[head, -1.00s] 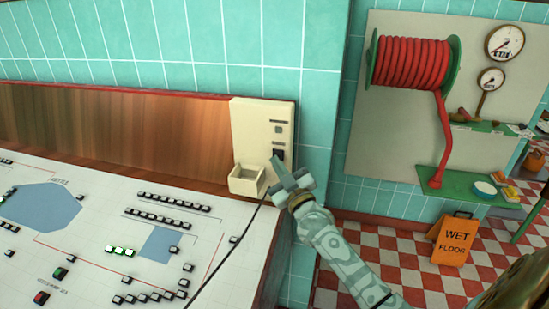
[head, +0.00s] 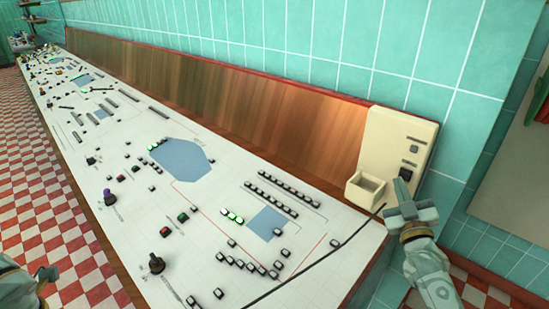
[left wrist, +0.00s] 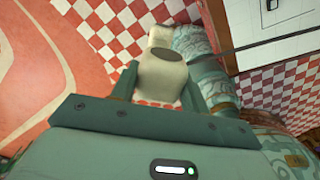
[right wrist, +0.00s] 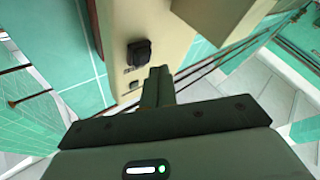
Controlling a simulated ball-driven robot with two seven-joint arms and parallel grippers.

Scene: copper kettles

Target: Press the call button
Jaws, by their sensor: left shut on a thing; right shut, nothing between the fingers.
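A cream wall panel (head: 401,130) at the console's right end carries a small dark button (head: 405,173), probably the call button, below a small square and a slot. The button (right wrist: 139,51) also shows in the right wrist view, standing out from the panel. My right gripper (head: 402,190) is shut and empty, its fingertips just below the button in the head view. In the right wrist view a small gap shows between fingertips and button; contact is not visible. My left gripper (left wrist: 160,84) is shut on a cream object (left wrist: 156,92) with a dark round end.
A cream open-topped holder (head: 366,188) sticks out at the panel's lower left. The long white console (head: 140,200) with several buttons and knobs fills the middle. Tiled wall (head: 330,40) stands behind; checkered floor (head: 40,190) lies open at the left.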

